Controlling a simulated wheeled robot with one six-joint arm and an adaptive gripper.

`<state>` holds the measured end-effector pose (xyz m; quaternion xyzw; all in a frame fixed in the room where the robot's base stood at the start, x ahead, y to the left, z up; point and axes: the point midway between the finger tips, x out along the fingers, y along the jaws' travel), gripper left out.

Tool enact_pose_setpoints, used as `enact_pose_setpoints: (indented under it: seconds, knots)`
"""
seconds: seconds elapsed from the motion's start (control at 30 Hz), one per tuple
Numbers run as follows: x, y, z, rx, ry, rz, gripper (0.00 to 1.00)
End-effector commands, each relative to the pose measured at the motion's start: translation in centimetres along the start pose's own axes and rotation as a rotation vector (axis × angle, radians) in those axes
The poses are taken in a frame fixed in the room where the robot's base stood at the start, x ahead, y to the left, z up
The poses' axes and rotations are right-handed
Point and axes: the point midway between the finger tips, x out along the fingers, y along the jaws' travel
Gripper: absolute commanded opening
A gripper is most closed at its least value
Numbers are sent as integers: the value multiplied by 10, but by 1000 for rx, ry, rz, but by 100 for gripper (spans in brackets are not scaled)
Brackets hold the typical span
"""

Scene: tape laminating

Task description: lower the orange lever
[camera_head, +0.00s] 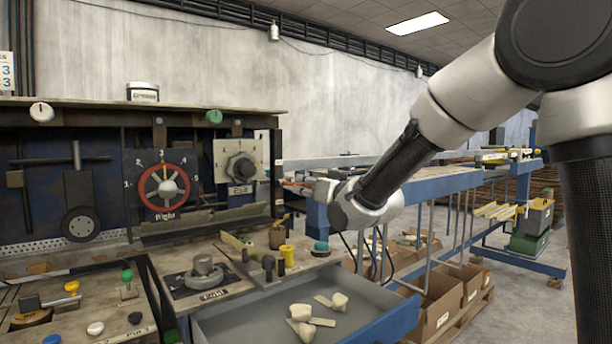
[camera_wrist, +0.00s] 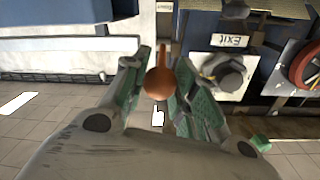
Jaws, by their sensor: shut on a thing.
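The orange lever (camera_wrist: 159,83) shows in the wrist view as a round orange knob on a thin stem. My gripper (camera_wrist: 165,62) has its two green-padded fingers on either side of the knob, shut on it. In the head view my gripper (camera_head: 310,188) is at the right edge of the machine panel, mostly hidden by my own wrist. The lever cannot be made out clearly there.
The panel holds a red-rimmed wheel (camera_head: 164,187) and a grey knob (camera_head: 241,168) above an exit label. Below are an open grey drawer (camera_head: 250,322) with pale pieces and cardboard boxes (camera_head: 437,300). A blue-framed conveyor (camera_head: 440,183) runs behind my arm.

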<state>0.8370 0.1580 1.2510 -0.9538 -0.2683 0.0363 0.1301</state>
Motion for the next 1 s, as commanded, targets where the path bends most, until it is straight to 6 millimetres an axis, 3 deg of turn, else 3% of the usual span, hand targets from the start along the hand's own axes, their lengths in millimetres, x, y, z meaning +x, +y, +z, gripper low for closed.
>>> enact_pose_setpoints:
  seconds: [0.1,0.4,1.0]
  knots:
    - [0,5,14,1,-7,4,0]
    - [2,10,33,0,-5,4,0]
    - [4,12,40,1,-4,4,0]
